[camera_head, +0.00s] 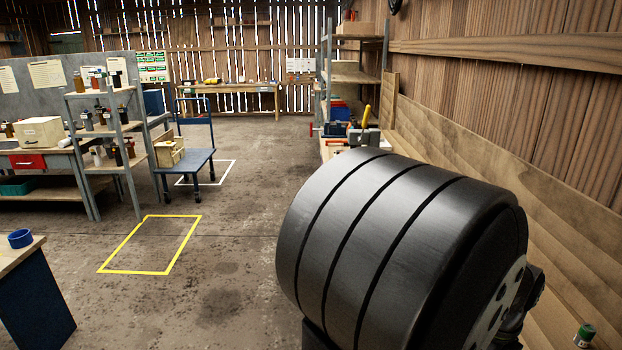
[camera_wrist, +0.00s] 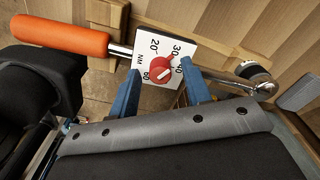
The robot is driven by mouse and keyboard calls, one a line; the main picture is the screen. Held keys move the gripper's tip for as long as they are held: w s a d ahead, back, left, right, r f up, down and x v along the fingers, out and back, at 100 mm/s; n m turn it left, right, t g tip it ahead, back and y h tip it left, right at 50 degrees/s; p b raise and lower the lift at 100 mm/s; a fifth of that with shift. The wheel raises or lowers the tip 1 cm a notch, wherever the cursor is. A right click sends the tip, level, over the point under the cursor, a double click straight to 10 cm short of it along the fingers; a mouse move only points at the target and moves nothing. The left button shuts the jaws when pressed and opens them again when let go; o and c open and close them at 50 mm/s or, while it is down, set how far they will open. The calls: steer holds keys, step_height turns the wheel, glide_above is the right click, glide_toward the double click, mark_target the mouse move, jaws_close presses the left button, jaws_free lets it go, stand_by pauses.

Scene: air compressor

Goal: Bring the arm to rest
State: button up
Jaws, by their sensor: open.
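My gripper (camera_wrist: 160,77) shows in the wrist view as two blue fingers, apart from each other. Beyond the fingertips is a white dial plate with numbers and NM on it (camera_wrist: 151,46) and a red knob (camera_wrist: 163,70) at its middle. An orange handle (camera_wrist: 62,36) with a metal shaft lies to the left of the plate, and a metal ratchet head (camera_wrist: 262,86) lies to the right. Together they look like a torque wrench. I cannot tell whether the fingers touch the plate. My gripper is not visible in the head view.
In the head view, a shelf (camera_head: 355,74) stands by the right wall, above a bench with tools. A blue cart (camera_head: 203,158), a rack with bottles (camera_head: 128,126) and a yellow floor outline (camera_head: 151,245) are to the left. The floor between is clear.

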steer(key=m, duration=0.8)
steer(key=shift+r+m, duration=0.3)
steer(key=shift+r, duration=0.8)
steer(key=shift+o, duration=0.5)
steer(key=o, duration=1.1)
steer(key=shift+o, duration=0.2)
step_height(320, 180, up, 8)
steer(key=n, duration=1)
steer(key=shift+w+d+r, duration=0.2)
steer(key=shift+w+d, duration=0.15)
steer(key=shift+d, duration=0.05)
step_height(320, 180, up, 7)
steer(key=n, duration=0.9)
step_height(320, 180, down, 9)
steer(key=n, duration=0.1)
steer(key=shift+s+a+r, duration=0.2)
steer(key=shift+s+a, duration=0.1)
steer(key=shift+a, duration=0.1)
